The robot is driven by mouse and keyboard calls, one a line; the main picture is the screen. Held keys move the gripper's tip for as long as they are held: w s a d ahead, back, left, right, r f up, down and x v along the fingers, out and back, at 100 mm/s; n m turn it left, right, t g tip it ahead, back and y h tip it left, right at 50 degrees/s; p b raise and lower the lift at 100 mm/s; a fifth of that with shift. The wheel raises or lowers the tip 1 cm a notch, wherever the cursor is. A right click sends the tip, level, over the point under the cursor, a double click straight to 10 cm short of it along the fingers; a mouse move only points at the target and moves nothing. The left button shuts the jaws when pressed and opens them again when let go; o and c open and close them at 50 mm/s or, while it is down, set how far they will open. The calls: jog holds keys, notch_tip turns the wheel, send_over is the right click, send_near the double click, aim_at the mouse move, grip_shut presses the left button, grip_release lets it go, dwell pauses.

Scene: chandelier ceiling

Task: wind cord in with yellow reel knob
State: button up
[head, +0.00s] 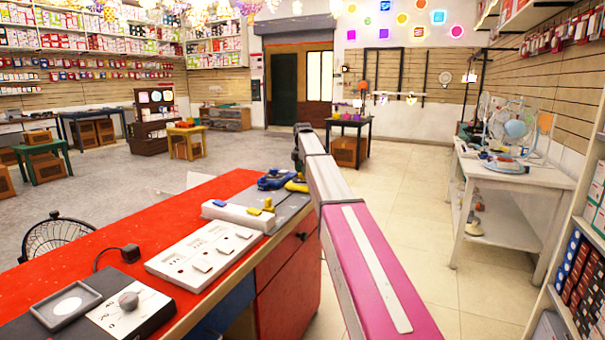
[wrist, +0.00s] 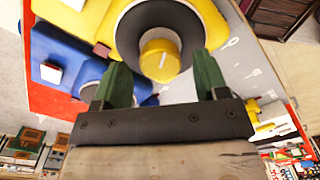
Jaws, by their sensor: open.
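The yellow reel (wrist: 90,20) fills the top of the wrist view, with a dark ring and a round yellow knob (wrist: 160,58) bearing a white line at its centre. In the head view a small yellow device (head: 297,185), apparently the reel, sits at the bench's far right end, partly behind my arm. My gripper (wrist: 162,72) is open, its green fingers either side of the knob's near part and apart from it. Whether they are level with the knob cannot be told.
A blue device (head: 273,179) stands close beside the reel. The red bench top (head: 150,225) also holds a white strip with yellow parts (head: 240,214), a white switch panel (head: 200,252) and a dial box (head: 130,305).

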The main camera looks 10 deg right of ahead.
jog(key=shift+f, duration=0.5)
jog(key=c, duration=0.9)
